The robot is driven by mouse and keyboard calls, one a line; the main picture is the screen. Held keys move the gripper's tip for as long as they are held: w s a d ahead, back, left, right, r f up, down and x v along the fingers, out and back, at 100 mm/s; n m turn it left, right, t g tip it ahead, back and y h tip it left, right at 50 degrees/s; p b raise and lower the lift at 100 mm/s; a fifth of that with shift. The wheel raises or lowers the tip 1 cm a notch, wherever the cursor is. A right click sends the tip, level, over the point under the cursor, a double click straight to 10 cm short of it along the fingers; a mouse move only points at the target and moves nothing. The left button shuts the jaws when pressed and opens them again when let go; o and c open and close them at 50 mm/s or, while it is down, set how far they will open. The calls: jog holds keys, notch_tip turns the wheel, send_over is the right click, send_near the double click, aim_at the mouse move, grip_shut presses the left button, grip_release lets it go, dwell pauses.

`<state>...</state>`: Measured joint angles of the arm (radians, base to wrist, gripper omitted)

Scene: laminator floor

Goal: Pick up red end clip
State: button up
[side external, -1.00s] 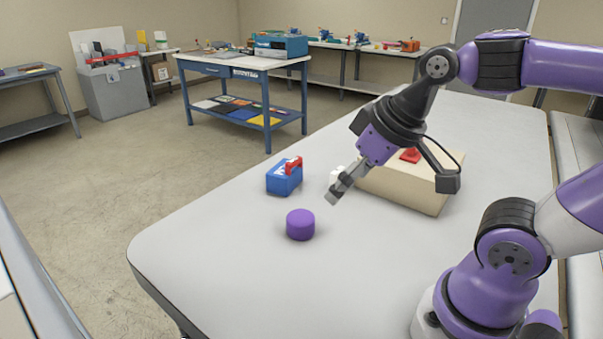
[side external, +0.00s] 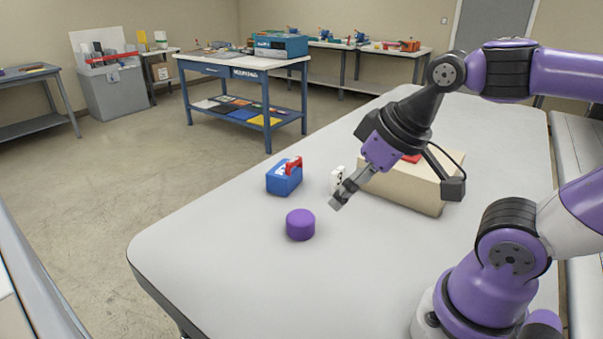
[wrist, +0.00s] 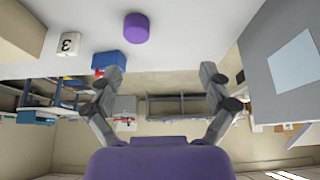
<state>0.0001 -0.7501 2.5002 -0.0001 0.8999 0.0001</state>
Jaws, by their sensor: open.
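Two red pieces show, and I cannot tell for sure which is the end clip. One red piece (side external: 293,165) stands on top of a small blue box (side external: 283,181); in the wrist view the blue box (wrist: 109,60) is behind the left finger. The other red piece (side external: 412,158) lies on a beige block (side external: 404,192), partly hidden behind my wrist. My gripper (side external: 339,201) is above the table, tilted down, to the right of the blue box. In the wrist view the fingers of my gripper (wrist: 158,78) are wide apart with nothing between them.
A purple cylinder (side external: 300,225) stands on the white table (side external: 230,265) in front of the blue box. A white number block (side external: 337,178) stands behind my fingers; it reads 3 in the wrist view (wrist: 69,42). The table's front left is clear.

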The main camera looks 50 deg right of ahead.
aim_at(296, 163)
jog(key=shift+o, duration=0.5)
jog(key=w+d+f+n+t+y, duration=0.1)
jog(key=w+d+f+n, duration=0.15)
jog(key=w, duration=0.35)
jog(key=w+d+f+n+t+y, duration=0.1)
jog(key=w+d+f+t, duration=0.15)
jog(key=w, duration=0.35)
jog(key=w+d+f+m+t+h, duration=0.1)
jog(key=w+d+f+m+t, duration=0.1)
jog(key=d, duration=0.4)
jog(key=w+d+f+m+t+h, duration=0.1)
jog(key=w+d+f+m+t, duration=0.15)
jog(key=d, duration=0.45)
jog(key=shift+n, duration=0.5)
jog(key=x, duration=0.8)
jog(key=shift+w+a+r, duration=0.1)
jog(key=shift+w+a, duration=0.15)
jog(key=shift+w, duration=0.2)
jog(key=c, duration=1)
